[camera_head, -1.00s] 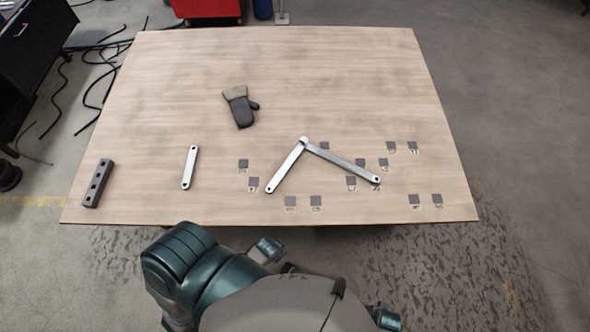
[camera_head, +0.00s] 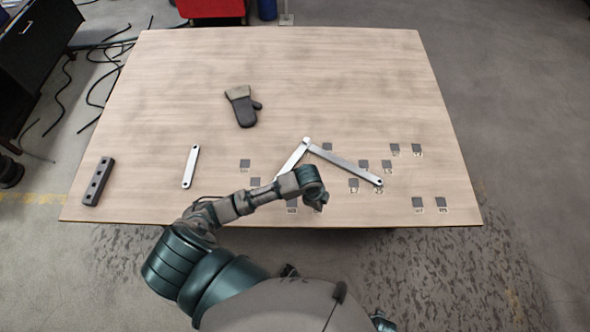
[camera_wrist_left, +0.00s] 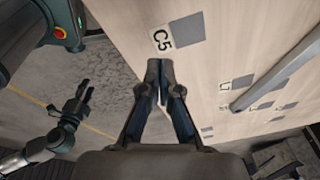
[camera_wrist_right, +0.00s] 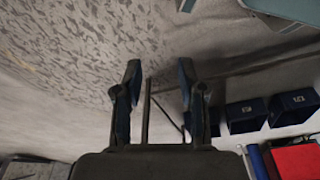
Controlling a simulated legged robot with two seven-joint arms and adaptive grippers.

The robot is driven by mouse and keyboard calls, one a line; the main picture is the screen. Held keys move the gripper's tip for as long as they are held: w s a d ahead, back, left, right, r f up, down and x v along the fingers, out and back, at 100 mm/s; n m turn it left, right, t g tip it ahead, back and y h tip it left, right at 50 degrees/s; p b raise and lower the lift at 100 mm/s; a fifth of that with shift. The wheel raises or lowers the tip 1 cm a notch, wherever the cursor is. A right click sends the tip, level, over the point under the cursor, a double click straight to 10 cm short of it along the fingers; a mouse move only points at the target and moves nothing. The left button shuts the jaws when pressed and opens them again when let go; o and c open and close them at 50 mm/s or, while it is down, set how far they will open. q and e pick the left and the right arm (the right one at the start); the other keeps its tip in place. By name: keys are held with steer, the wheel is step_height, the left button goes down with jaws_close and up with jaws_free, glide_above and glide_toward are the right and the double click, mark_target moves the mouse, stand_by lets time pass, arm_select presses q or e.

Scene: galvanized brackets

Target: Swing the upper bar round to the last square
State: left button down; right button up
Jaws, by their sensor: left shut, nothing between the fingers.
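Two flat metal bars meet at a pivot (camera_head: 306,141) on the table. The left bar (camera_head: 290,160) slants down-left, its lower end hidden behind my left arm; the right bar (camera_head: 345,164) slants down-right, its holed end by dark squares. I cannot tell surely which is the upper one. Grey labelled squares (camera_head: 387,166) lie around them. My left gripper (camera_head: 319,206) is over the table's near edge, below the bars; its fingers (camera_wrist_left: 160,68) are shut and empty near the square marked C5 (camera_wrist_left: 184,29). One bar (camera_wrist_left: 280,75) shows right of it. My right gripper (camera_wrist_right: 160,72) is open and empty, off the table.
A loose short bar (camera_head: 190,167) and a dark holed block (camera_head: 98,182) lie at the left of the table (camera_head: 330,70). The back of the table is clear. Bins (camera_wrist_right: 247,115) show in the right wrist view.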

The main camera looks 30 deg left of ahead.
mark_target(290, 166)
arm_select(q)
steer(key=w+a+r+m, duration=0.1)
steer(key=w+a, duration=0.1)
steer(key=w+a+y, duration=0.1)
steer(key=w+a, duration=0.1)
steer(key=w+a+r+m, duration=0.1)
steer(key=w+a, duration=0.1)
steer(key=shift+w+a+r+m+g, duration=0.15)
steer(key=shift+a+r+m+g, duration=0.15)
steer(key=shift+a+r+g, duration=0.1)
steer(key=w+a+r+m, duration=0.1)
steer(key=w+a+r, duration=0.15)
steer(key=a, duration=0.25)
steer(key=shift+y, duration=0.4)
steer(key=f+b, duration=0.1)
steer(key=f, duration=0.9)
steer(key=shift+w+d+f+b, duration=0.1)
steer(key=shift+d+f+b, duration=0.1)
steer(key=shift+b, duration=0.15)
steer(key=a, duration=0.2)
steer(key=shift+w+a+r, duration=0.2)
steer(key=shift+a+r, duration=0.1)
steer(key=shift+w+a, duration=0.1)
steer(key=shift+a, duration=0.65)
arm_select(e)
steer(key=s+f, duration=0.4)
steer(key=f, duration=0.4)
steer(key=shift+s+d+f, duration=0.25)
steer(key=shift+s+f, duration=0.05)
steer(key=shift+s, duration=0.1)
